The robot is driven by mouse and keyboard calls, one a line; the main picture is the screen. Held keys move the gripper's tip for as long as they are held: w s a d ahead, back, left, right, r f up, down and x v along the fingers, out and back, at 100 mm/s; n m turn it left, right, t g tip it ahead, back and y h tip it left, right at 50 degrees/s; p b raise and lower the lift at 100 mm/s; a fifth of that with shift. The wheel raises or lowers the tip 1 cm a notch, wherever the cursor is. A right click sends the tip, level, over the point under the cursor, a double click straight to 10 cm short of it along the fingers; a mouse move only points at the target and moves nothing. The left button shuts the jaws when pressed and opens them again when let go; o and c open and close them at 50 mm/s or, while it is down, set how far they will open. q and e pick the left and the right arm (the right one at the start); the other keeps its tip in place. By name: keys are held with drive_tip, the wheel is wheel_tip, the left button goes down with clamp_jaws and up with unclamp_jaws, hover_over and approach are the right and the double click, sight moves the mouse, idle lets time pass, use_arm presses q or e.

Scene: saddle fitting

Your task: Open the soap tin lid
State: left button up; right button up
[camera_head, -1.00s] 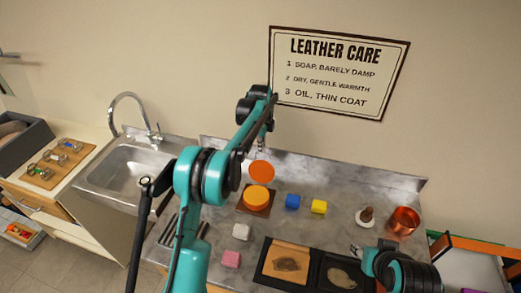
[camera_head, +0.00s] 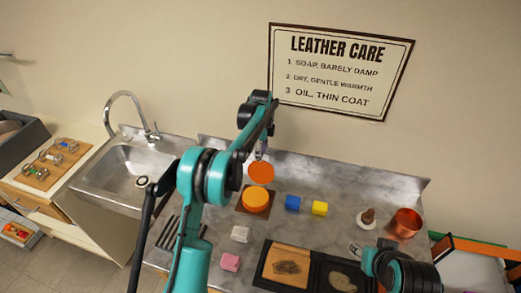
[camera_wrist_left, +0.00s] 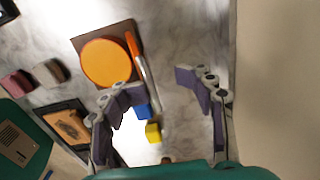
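The soap tin (camera_head: 255,201) is round and orange and sits on a brown square board. Its orange lid (camera_head: 261,172) stands up on the tin's back side, tilted open. In the left wrist view the tin (camera_wrist_left: 106,62) shows from above, with the lid (camera_wrist_left: 132,46) almost edge-on at its right. My left gripper (camera_head: 260,153) is just behind and above the lid. In the left wrist view its fingers (camera_wrist_left: 160,90) are spread apart with nothing between them. My right gripper (camera_head: 358,249) is at the lower right, small and partly hidden by its arm.
A blue block (camera_head: 292,203) and a yellow block (camera_head: 319,208) lie right of the tin. White (camera_head: 240,234) and pink (camera_head: 230,262) blocks lie in front. A copper pot (camera_head: 405,223) stands at the right. The wall (camera_head: 230,80) is close behind the counter; a sink (camera_head: 125,177) is left.

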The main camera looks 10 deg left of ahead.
use_arm(q)
drive_tip(key=shift+o, duration=1.2)
drive_tip(key=shift+w+d+f, duration=0.1)
drive_tip(key=shift+w, duration=0.35)
drive_tip(key=shift+s+r, duration=0.35)
drive_tip(key=shift+r, duration=0.15)
drive_tip(key=shift+c, duration=1.2)
drive_tip(key=shift+w, duration=0.1)
drive_tip(key=shift+w+f, duration=0.1)
wheel_tip(320, 180, up, 12)
drive_tip(key=shift+s, duration=0.4)
